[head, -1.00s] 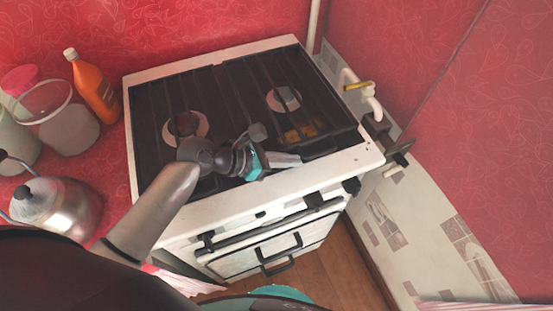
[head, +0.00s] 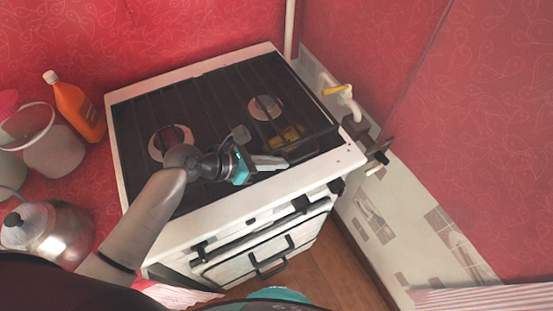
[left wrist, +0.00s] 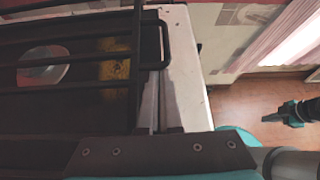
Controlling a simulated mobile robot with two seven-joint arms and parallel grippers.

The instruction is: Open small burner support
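The white stove (head: 245,215) has dark bar supports over two round burners. The right support (head: 300,117) lies flat over the smaller burner (head: 265,107); the left support (head: 135,110) lies flat over the larger one. In the left wrist view, the right support (left wrist: 137,60) shows its bars and a looped end beyond my fingers. My left gripper (head: 280,163) is over the stove's front part, beside the right support's front edge. Its fingers look close together, with nothing seen between them; contact with the support is unclear. My right gripper (left wrist: 278,116) shows small in the left wrist view, over the floor.
An orange bottle (head: 75,105), a clear container (head: 52,145) and a metal kettle (head: 50,235) stand left of the stove. A pipe with a yellow-handled valve (head: 338,90) is on the right wall. The oven door handle (head: 270,260) projects from the front.

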